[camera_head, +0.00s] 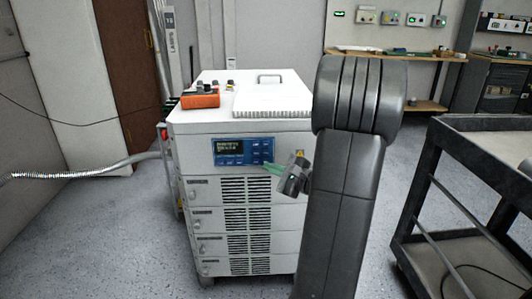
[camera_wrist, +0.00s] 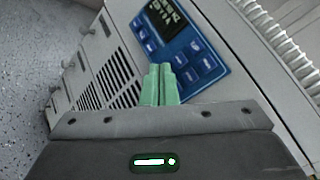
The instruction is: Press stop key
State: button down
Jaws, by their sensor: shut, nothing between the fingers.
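A blue control panel (camera_head: 238,151) with a dark display is on the upper front of a white cabinet (camera_head: 190,143). In the wrist view the panel (camera_wrist: 205,45) is tilted, with several light-marked keys beside the display (camera_wrist: 166,16). The key labels are too small to read, so I cannot tell which is the stop key. My gripper (camera_head: 268,167) has green fingers, shut and empty, at the panel's lower right. In the wrist view the fingertips (camera_wrist: 160,68) overlap the panel's lower edge near the keys. I cannot tell whether they touch it.
An orange block (camera_head: 200,101) and a ribbed white cover (camera_head: 272,97) are on top of the cabinet. Vent grilles (camera_head: 247,216) lie below the panel. A dark cart (camera_head: 480,123) stands at the right. A grey hose (camera_head: 80,172) runs to the cabinet's left side. Open floor lies at the left.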

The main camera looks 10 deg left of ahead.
jog(key=shift+w+a, duration=0.2)
jog(key=shift+w, duration=0.6)
jog(key=shift+w+a, duration=0.25)
jog(key=shift+w, duration=0.5)
jog(key=shift+w+a, duration=0.2)
jog(key=shift+w, duration=0.6)
jog(key=shift+w, duration=0.1)
jog(key=shift+w+a, duration=0.15)
jog(key=shift+w, duration=0.15)
jog(key=shift+w, duration=0.35)
dwell(0.7)
jog(key=shift+s, duration=0.8)
jog(key=s, duration=0.1)
jog(key=s+d+b, duration=0.1)
jog(key=s, duration=0.2)
jog(key=shift+s+d, duration=0.35)
jog(key=shift+s, duration=0.05)
